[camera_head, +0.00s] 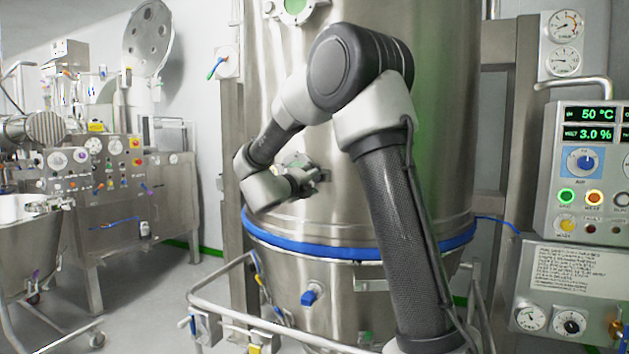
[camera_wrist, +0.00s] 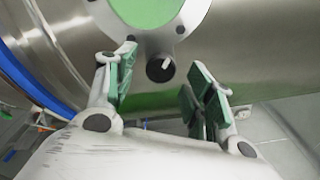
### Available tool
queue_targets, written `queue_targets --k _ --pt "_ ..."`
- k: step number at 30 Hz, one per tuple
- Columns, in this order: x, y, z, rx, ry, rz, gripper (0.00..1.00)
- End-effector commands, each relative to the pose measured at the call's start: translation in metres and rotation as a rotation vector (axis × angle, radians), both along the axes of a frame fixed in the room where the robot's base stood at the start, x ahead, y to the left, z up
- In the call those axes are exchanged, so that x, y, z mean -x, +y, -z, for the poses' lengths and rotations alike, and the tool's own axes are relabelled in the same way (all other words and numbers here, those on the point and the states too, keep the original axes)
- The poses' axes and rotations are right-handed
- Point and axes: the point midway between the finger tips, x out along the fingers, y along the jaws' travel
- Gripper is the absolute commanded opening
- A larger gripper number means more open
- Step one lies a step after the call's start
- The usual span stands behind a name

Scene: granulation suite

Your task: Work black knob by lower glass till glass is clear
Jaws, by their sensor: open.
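The lower glass (camera_wrist: 146,6) is a round green pane in a pale bolted ring at the top of the wrist view. The black knob (camera_wrist: 160,68), with a white pointer mark, sits on the steel vessel wall (camera_wrist: 245,60) at the ring's edge. My gripper (camera_wrist: 163,82) is open, its green-padded fingers apart on either side of the knob, with no clear contact. In the head view my gripper (camera_head: 312,178) is at the vessel front, largely covering the lower glass (camera_head: 293,160). The knob is hidden there.
A blue band (camera_head: 300,246) rings the vessel below my gripper. A tubular rail (camera_head: 235,315) stands in front. An upper glass (camera_head: 297,8) is above. A control panel (camera_head: 588,170) stands at right, and other machines (camera_head: 110,180) at left with open floor between.

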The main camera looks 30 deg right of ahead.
Motion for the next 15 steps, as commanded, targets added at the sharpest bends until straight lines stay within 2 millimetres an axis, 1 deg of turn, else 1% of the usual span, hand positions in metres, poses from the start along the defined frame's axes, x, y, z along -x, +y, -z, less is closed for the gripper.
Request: queue_targets --k 3,9,12,15 --pt "0.013 0.022 0.0 0.0 0.0 -0.006 0.53" --pt "0.039 0.059 0.0 0.0 0.001 -0.005 0.53" --pt "0.048 0.073 0.0 0.001 0.001 -0.004 0.53" --pt "0.055 0.083 0.001 0.0 0.003 -0.003 0.53"
